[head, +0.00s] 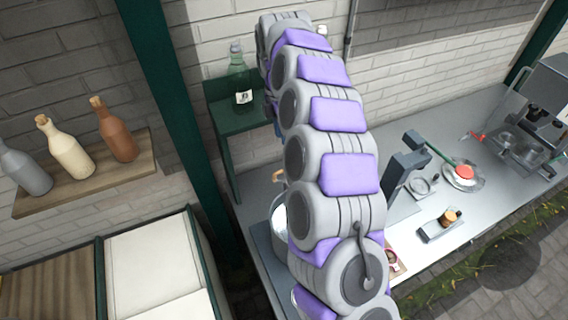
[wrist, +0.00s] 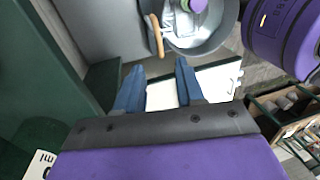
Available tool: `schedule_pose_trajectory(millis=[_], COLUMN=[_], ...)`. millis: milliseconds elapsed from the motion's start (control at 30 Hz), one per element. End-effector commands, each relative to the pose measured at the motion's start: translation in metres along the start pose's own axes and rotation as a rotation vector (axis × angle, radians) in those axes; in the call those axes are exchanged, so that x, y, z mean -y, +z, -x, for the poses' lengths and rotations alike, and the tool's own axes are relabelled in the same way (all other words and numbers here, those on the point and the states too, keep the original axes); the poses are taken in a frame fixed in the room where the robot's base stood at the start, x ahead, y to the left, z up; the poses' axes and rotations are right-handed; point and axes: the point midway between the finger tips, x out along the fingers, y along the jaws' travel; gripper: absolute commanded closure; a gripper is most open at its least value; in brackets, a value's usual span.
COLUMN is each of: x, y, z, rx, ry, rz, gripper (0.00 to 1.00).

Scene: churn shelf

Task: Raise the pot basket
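A grey metal pot (wrist: 228,38) is at the top of the wrist view, with a pale metal basket (wrist: 181,27) inside it. The basket's curved wooden handle (wrist: 156,36) sticks out at the pot's left side. My gripper (wrist: 160,70) has two blue fingers, spread apart with nothing between them. The handle lies just beyond the fingertips in the picture, apart from them.
A green shelf (head: 237,122) with a green bottle (head: 239,78) stands left of my arm. A long grey counter (head: 440,210) runs right, holding a plate with a red item (head: 464,173) and a coffee machine (head: 545,100). A wooden wall shelf (head: 90,188) holds three bottles.

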Motion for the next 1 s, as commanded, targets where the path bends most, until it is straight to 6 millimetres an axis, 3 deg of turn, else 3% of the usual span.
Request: schedule_pose_trajectory(millis=[300, 533, 733, 1000], x=[-0.003, -0.001, 0.001, -0.002], y=[-0.011, -0.004, 0.001, -0.005], z=[-0.055, -0.093, -0.109, -0.112], rx=[0.006, 0.002, -0.001, 0.005], ry=[-0.011, -0.007, -0.003, -0.004], rz=[0.002, 0.001, 0.000, 0.000], gripper=[0.62, 0.62, 0.62, 0.62])
